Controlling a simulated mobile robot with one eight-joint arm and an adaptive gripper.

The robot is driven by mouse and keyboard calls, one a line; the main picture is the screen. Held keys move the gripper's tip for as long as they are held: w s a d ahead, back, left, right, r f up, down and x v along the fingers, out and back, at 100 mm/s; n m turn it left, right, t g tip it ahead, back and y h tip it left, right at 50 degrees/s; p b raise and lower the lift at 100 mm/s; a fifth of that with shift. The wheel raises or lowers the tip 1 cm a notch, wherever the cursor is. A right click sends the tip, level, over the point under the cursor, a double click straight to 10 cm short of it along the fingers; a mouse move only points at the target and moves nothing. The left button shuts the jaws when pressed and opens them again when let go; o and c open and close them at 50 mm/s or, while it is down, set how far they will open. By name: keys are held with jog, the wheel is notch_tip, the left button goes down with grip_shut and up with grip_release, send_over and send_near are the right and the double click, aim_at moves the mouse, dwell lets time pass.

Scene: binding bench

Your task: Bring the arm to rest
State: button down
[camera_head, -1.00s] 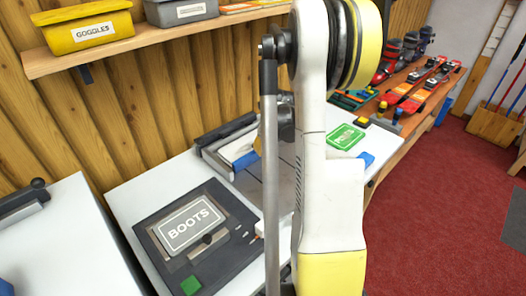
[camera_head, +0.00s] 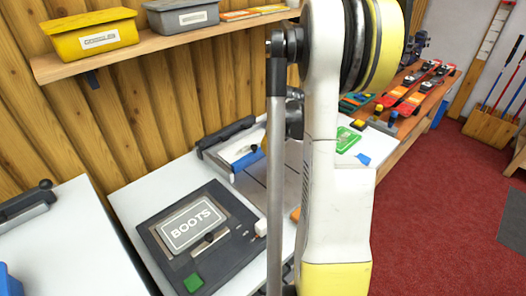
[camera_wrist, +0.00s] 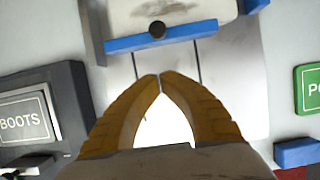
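My gripper (camera_wrist: 160,77) shows in the wrist view with its two yellow fingers curved in and their tips together. Nothing shows pinched at the tips; a bright white surface shows through the gap behind them. The fingertips point at a pale board with a blue bar (camera_wrist: 160,37) and a dark round knob beyond them. In the head view my raised arm (camera_head: 335,170) fills the middle and hides most of the gripper.
A dark box labelled BOOTS (camera_head: 195,232) lies on the white bench, left of my arm. A green card (camera_head: 347,139) and a blue block (camera_head: 363,159) lie to the right. Above is a shelf (camera_head: 160,45) with a yellow bin (camera_head: 92,33) and a grey bin (camera_head: 182,14).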

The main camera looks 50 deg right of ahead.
jog(key=p+v, duration=0.1)
jog(key=v, duration=0.4)
jog(key=shift+d+r+p, duration=0.15)
jog(key=shift+r+p, duration=0.2)
jog(key=shift+r, duration=0.05)
